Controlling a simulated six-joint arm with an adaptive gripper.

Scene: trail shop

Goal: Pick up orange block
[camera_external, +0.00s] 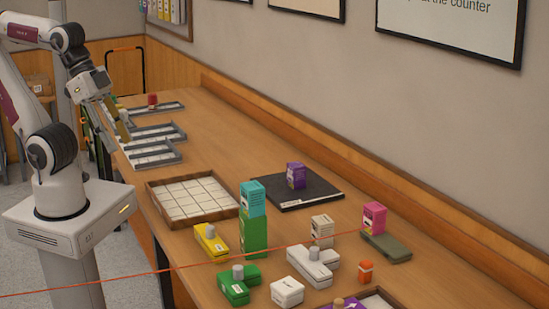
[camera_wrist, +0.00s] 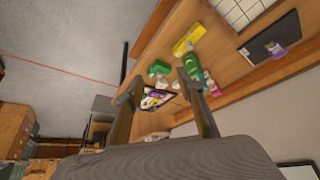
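The orange block (camera_external: 366,271) is a small upright box on the counter, near the front right in the external view. It stands apart from its neighbours, with a white block group to its left and an olive green case behind it. I cannot make it out in the wrist view. My gripper (camera_external: 122,128) is far from it, at the upper left by the counter's left edge, above the floor side. In the wrist view my gripper (camera_wrist: 160,88) has its two fingers spread apart with nothing held between them.
Near the orange block are a pink block (camera_external: 374,217), a white block (camera_external: 287,291) and a dark tray (camera_external: 378,303). A green and teal stack (camera_external: 253,230) stands to the left. A purple block (camera_external: 296,175) sits on a black mat (camera_external: 318,191). A wall bounds the counter behind.

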